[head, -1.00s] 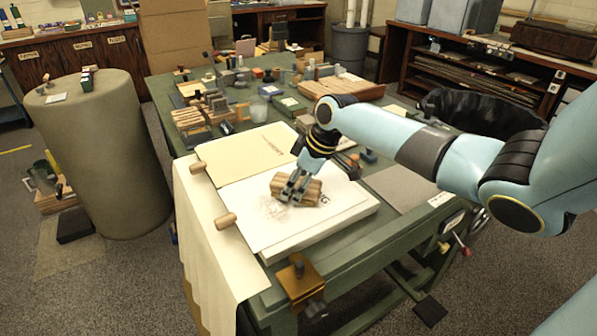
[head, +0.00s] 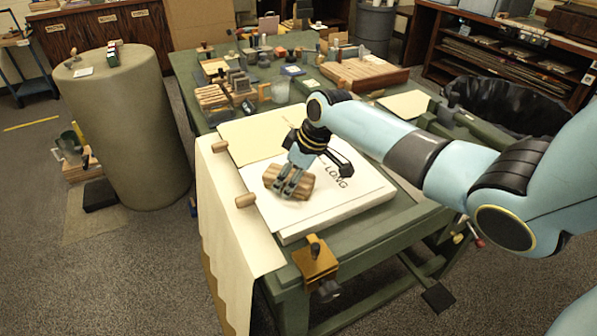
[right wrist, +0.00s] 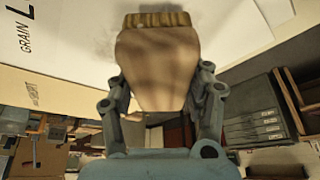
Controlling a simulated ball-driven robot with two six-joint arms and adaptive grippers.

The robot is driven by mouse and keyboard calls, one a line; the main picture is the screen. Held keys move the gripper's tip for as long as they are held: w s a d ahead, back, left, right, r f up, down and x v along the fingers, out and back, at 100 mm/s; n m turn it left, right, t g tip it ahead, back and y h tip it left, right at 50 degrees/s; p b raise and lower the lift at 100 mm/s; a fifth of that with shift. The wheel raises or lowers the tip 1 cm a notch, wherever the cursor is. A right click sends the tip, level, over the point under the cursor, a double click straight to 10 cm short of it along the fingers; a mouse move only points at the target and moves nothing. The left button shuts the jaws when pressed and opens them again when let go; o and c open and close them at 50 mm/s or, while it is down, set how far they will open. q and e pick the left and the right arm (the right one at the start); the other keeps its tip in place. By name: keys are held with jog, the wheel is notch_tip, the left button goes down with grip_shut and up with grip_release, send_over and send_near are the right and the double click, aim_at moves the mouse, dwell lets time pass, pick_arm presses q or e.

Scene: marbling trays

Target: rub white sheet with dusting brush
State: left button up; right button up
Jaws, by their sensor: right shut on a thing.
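The white sheet (head: 352,190) lies on a thick white slab on the green table, with the printed word "LONG" showing. It also shows in the right wrist view (right wrist: 70,22), with "GRAIN L" readable. My right gripper (head: 289,184) is shut on the wooden dusting brush (head: 301,188), which is over the left part of the sheet. In the right wrist view the brush (right wrist: 157,65) sits between the fingers, bristles at the far end toward the sheet. I cannot tell for sure whether the bristles touch it. My left gripper is not in view.
A cream sheet (head: 235,139) lies behind the white one. Wooden rolls (head: 246,200) hold a cloth hanging over the left edge. A brass clamp (head: 316,262) is on the front edge. Wooden blocks and a glass (head: 280,91) crowd the back.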

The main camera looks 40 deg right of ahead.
aim_at(272, 175)
jog(key=shift+w+a+p, duration=0.25)
jog(key=shift+a, duration=0.7)
jog(key=shift+w+a+p, duration=0.2)
jog(key=shift+a+p, duration=0.05)
jog(key=shift+a, duration=0.65)
jog(key=shift+w+d+f+b, duration=0.1)
jog(key=shift+w+d+b, duration=0.05)
jog(key=shift+w+b, duration=0.3)
jog(key=shift+w+d+f+b, duration=0.1)
jog(key=shift+w+b, duration=0.15)
jog(key=shift+w, duration=0.3)
jog(key=shift+s+d+r, duration=0.15)
jog(key=shift+s+d, duration=0.05)
jog(key=shift+d, duration=0.6)
jog(key=shift+s+d+p, duration=0.2)
jog(key=shift+s+d, duration=0.05)
jog(key=shift+d, duration=0.7)
jog(key=shift+s+d+p, duration=0.15)
jog(key=shift+s+d, duration=0.1)
jog(key=shift+d, duration=0.7)
jog(key=shift+s+d+f, duration=0.1)
jog(key=shift+s+d, duration=0.1)
jog(key=shift+d, duration=0.65)
jog(key=shift+s+d+f, duration=0.1)
jog(key=shift+s+d, duration=0.1)
jog(key=shift+d, duration=0.6)
jog(key=shift+s+d, duration=0.2)
jog(key=shift+d, duration=0.65)
jog(key=shift+r, duration=0.15)
